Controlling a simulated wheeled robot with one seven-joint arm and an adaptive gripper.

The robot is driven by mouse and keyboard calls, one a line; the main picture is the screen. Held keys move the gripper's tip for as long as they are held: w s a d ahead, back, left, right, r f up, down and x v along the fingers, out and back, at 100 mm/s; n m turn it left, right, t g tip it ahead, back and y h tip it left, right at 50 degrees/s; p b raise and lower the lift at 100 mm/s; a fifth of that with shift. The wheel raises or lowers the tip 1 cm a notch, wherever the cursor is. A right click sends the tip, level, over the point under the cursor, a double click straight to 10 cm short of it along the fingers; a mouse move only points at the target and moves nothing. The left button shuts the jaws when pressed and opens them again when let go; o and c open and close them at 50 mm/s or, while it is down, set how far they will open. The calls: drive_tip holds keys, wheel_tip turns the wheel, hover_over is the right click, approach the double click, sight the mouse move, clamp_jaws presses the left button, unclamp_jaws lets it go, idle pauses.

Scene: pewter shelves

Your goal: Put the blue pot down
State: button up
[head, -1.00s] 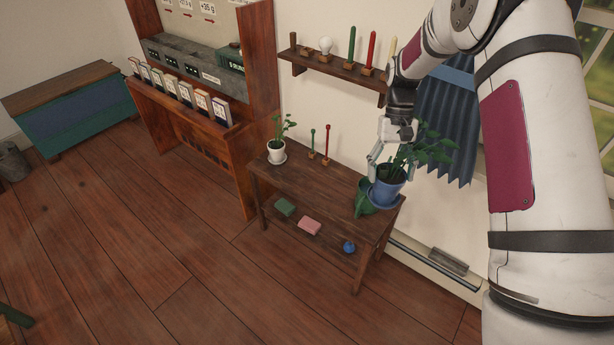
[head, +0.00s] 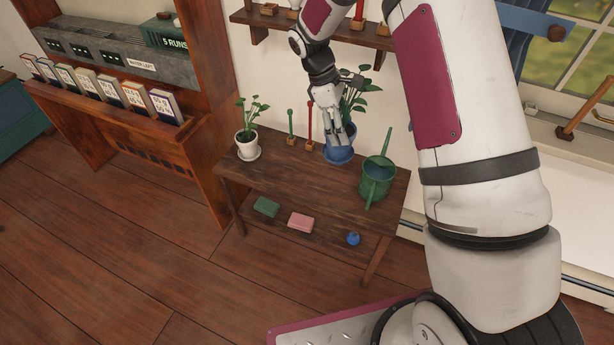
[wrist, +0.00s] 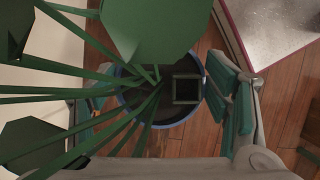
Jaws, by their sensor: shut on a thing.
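The blue pot (head: 340,155) with its leafy green plant is at the back of the dark wooden table (head: 290,174), between the red stick and the green watering can. My gripper (head: 335,132) reaches down from above and is shut on the pot. In the wrist view the pot's blue rim (wrist: 178,122) and dark soil lie between the teal finger pads, with stems and leaves covering much of the left side. The pot looks upright. I cannot tell whether its base touches the tabletop.
A green watering can (head: 377,181) stands to the right of the pot. A white potted plant (head: 246,145), a green stick (head: 290,125) and a red stick (head: 309,124) stand left. The wall shelf (head: 350,38) is above. The front middle of the tabletop is clear.

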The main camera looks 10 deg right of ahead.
drive_tip(key=w+f+n+t+b, duration=0.1)
drive_tip(key=f+n+b, duration=0.1)
drive_tip(key=w+f+n+t+b, duration=0.1)
drive_tip(key=w+f+n+b, duration=0.1)
drive_tip(key=n, duration=0.1)
drive_tip(key=w+f+n+t+b, duration=0.1)
drive_tip(key=f+n+b, duration=0.1)
drive_tip(key=shift+w+a+f+h, duration=0.15)
drive_tip(key=shift+w+a+h, duration=0.05)
drive_tip(key=shift+h, duration=0.1)
drive_tip(key=w+a+f+n+t+y+b, duration=0.1)
drive_tip(key=w+a+f+n+t+b, duration=0.1)
drive_tip(key=f+n+b, duration=0.7)
drive_tip(key=shift+w+a+f+n+t+y+b, duration=0.2)
drive_tip(key=shift+a+f+n+t+y+b, duration=0.25)
drive_tip(key=shift+f+b, duration=2.15)
drive_tip(key=shift+a+f+p, duration=0.1)
drive_tip(key=shift+f+p, duration=0.55)
drive_tip(key=shift+f, duration=0.2)
drive_tip(key=o, duration=1.9)
drive_tip(key=shift+o, duration=0.2)
drive_tip(key=p+v, duration=0.5)
drive_tip(key=v, duration=0.7)
